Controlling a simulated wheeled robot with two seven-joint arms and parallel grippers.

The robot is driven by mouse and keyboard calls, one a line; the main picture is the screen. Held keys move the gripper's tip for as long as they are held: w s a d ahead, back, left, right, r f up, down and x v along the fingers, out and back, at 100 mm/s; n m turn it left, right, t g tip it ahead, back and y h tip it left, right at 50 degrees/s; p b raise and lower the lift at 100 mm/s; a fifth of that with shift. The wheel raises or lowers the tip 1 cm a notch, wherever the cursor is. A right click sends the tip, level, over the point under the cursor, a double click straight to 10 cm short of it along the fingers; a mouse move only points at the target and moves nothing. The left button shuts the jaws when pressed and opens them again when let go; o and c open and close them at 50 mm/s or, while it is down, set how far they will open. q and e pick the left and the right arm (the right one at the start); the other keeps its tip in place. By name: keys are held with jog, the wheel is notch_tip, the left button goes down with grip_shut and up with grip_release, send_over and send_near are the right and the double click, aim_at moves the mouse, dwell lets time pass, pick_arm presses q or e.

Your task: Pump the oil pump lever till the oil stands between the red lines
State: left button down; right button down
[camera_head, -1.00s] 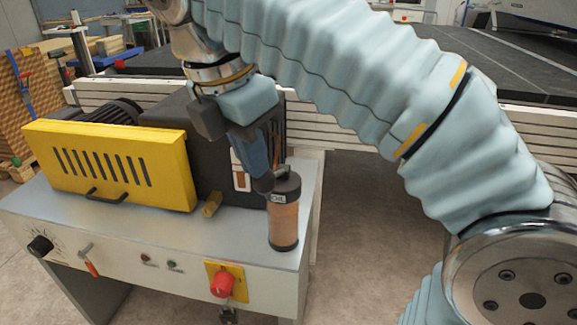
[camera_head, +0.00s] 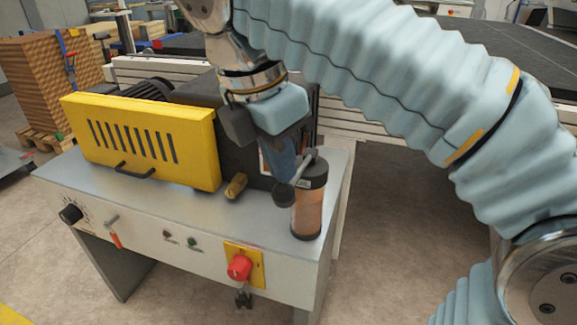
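The oil pump (camera_head: 308,212) is an upright clear cylinder with brown oil, a black cap marked OIL and a black base. It stands on the right front corner of the machine top. Its grey lever slopes down to the left from the cap to a dark round knob (camera_head: 284,194). My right gripper (camera_head: 283,172) points down just above and behind the knob, beside the cap. Whether its fingers touch the lever, and how far apart they are, I cannot tell. The red lines and the exact oil level are too small to make out. My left gripper is not in view.
A yellow slotted cover (camera_head: 140,145) with a black handle stands left on the machine top (camera_head: 180,205). A brass fitting (camera_head: 236,186) sits left of the pump. The front panel has a red knob (camera_head: 239,267) on yellow. Open floor lies to the right.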

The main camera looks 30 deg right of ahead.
jog(key=shift+f, duration=0.55)
jog(key=shift+r, duration=0.15)
jog(key=a+p, duration=0.3)
jog(key=shift+s+r, duration=0.25)
jog(key=shift+r, duration=0.15)
